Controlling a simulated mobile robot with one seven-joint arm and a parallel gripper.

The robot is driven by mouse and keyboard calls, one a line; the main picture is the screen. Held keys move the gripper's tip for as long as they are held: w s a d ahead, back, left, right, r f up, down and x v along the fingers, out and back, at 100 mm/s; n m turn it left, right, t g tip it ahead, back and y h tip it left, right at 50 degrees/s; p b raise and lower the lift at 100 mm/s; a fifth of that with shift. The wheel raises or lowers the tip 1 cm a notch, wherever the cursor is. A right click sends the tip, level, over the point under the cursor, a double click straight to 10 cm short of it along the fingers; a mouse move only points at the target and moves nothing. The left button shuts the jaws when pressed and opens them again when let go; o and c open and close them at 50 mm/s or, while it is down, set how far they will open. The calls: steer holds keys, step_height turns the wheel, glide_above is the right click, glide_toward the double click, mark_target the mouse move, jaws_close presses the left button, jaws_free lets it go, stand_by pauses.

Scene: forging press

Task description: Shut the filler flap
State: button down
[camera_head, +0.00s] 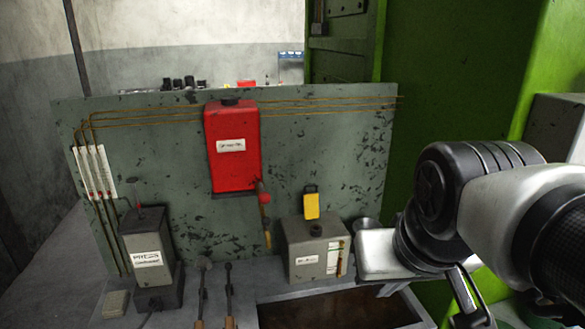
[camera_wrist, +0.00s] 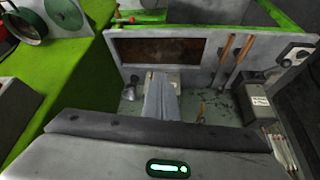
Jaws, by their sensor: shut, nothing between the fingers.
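The yellow flap (camera_head: 312,206) stands up at the back of the top of a small grey box (camera_head: 302,262), in the middle of the head view. It is open, and the dark round filler neck (camera_head: 316,230) shows uncovered in front of it. My gripper (camera_wrist: 160,78) shows in the wrist view as a shut, empty pair of fingers. It points down toward the bench between the metal cup and the wooden-handled levers. The fingers hide what lies behind them, and I cannot make out the flap there.
A red tank (camera_head: 231,148) hangs on the grey panel (camera_head: 150,115) behind the box. A metal cup (camera_head: 366,226) stands right of the box. Levers (camera_head: 228,290) and a grey lubricator (camera_head: 148,250) are at the left. An open trough (camera_head: 340,310) lies in front.

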steer(key=w+a+r+n, duration=0.1)
steer(key=w+r, duration=0.3)
steer(key=w, duration=0.3)
steer(key=w+a+r, duration=0.1)
steer(key=w+r, duration=0.3)
steer(key=w, duration=0.3)
steer(key=p, duration=0.2)
glide_above(314, 177)
steer(key=s, duration=0.7)
step_height(314, 177, down, 8)
steer(key=shift+n+y, duration=0.3)
steer(key=shift+y, duration=0.2)
steer(key=x, duration=0.9)
steer(key=shift+s+d+f+p, duration=0.2)
steer(key=shift+s+f+p, duration=0.05)
steer(key=shift+f+p, duration=0.15)
steer(key=shift+f+b, duration=0.15)
steer(key=shift+b, duration=0.45)
